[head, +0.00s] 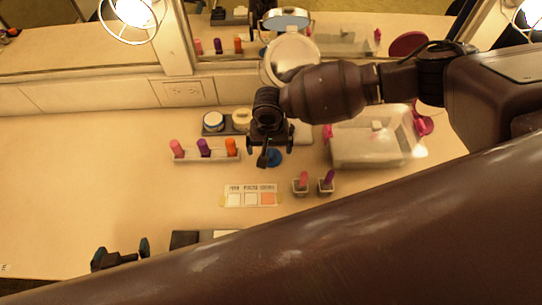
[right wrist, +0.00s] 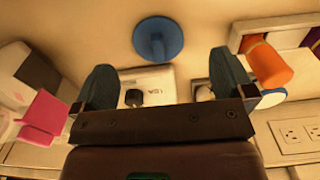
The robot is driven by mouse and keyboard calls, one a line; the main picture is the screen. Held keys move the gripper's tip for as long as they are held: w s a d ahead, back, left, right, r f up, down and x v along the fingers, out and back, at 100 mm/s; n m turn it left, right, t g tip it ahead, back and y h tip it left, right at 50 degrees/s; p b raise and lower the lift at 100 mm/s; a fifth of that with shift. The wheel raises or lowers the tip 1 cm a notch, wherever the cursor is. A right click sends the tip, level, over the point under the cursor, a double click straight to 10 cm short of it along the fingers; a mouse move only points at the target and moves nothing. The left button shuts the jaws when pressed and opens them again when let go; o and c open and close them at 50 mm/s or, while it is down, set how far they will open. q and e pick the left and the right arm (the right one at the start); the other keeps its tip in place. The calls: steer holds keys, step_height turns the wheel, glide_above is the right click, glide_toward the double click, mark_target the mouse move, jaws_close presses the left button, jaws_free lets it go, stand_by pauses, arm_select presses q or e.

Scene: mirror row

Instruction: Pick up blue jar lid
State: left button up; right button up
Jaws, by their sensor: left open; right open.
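The blue jar lid (head: 274,158) lies on the pale counter in the head view, partly covered by my right gripper. It is a round blue disc with a raised middle in the right wrist view (right wrist: 157,39). My right gripper (head: 271,146) is open and empty, close to the lid. In the right wrist view its two fingers (right wrist: 162,78) are wide apart, and the lid lies beyond their tips, roughly between them. My left gripper (head: 121,254) is open and empty over the lower left of the counter, far from the lid.
A rack (head: 206,156) of pink, purple and orange tubes is left of the lid. Jars (head: 213,120) stand behind it. A clear box (head: 372,148) is to the right. Two small holders (head: 301,187) and a swatch card (head: 250,188) are in front. The counter's left is clear.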

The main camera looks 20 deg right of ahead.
mark_target(271, 154)
steer(key=shift+w+d+f, duration=0.15)
steer(key=shift+d+f, duration=0.05)
steer(key=shift+f, duration=1.2)
steer(key=shift+w+d+f, duration=0.15)
steer(key=shift+f, duration=1.2)
steer(key=shift+c, duration=0.2)
steer(key=c, duration=1)
